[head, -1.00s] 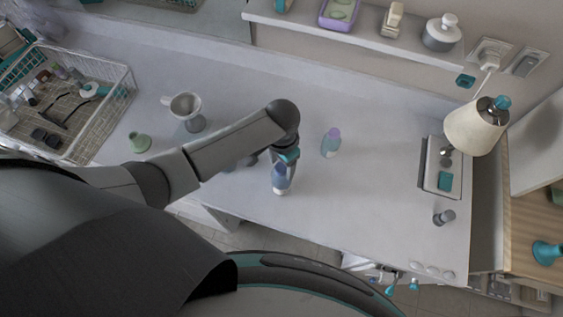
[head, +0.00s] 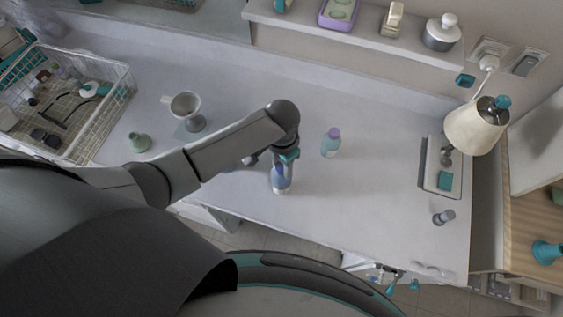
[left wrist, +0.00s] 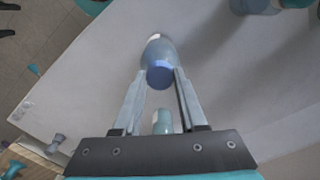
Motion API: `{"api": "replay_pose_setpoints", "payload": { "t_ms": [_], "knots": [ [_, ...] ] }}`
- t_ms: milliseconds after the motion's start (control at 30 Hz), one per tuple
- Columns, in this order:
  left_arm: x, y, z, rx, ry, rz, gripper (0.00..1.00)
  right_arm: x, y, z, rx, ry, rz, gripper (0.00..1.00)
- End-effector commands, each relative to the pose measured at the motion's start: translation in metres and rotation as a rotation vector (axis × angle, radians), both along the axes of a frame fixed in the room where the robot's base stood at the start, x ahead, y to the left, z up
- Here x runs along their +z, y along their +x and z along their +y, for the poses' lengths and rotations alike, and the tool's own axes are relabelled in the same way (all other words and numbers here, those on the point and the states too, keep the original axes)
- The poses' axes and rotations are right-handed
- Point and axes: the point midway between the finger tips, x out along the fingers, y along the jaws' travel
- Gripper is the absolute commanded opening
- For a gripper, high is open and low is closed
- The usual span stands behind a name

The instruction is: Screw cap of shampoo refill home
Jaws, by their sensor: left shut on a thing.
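A blue translucent bottle (head: 280,183) with a pale base stands upright on the counter, near its front edge. In the left wrist view the bottle (left wrist: 158,50) shows under its round blue cap (left wrist: 159,75), which sits on the bottle's top. My left gripper (left wrist: 161,73) reaches down from above with one finger on each side of the cap and is shut on it. In the head view my left gripper (head: 284,160) partly hides the cap. I cannot tell how tightly the cap sits on the thread. My right gripper is out of view.
A teal bottle with a purple cap (head: 331,143) stands behind and right. A metal funnel cup (head: 186,108), a green funnel (head: 139,142) and a wire basket (head: 104,110) are left. A lamp (head: 477,127) and a grey stopper (head: 444,217) are right. The counter between is clear.

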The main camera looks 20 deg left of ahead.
Motion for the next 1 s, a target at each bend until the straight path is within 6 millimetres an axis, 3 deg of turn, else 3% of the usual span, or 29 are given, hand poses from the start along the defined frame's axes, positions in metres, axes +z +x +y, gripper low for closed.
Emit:
{"api": "replay_pose_setpoints", "payload": {
  "t_ms": [200, 700, 1000],
  "knots": [
    [0.0001, 0.0001, 0.0000, 0.000, 0.000, 0.000, 0.00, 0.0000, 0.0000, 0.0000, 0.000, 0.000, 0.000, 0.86],
    [-0.0013, 0.0002, 0.0000, -0.008, -0.001, -0.001, 0.00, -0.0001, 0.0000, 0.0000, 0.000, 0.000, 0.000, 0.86],
    [-0.0014, 0.0004, 0.0010, -0.428, 0.003, -0.001, 0.00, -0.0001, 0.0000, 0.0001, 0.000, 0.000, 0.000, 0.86]
  ]
}}
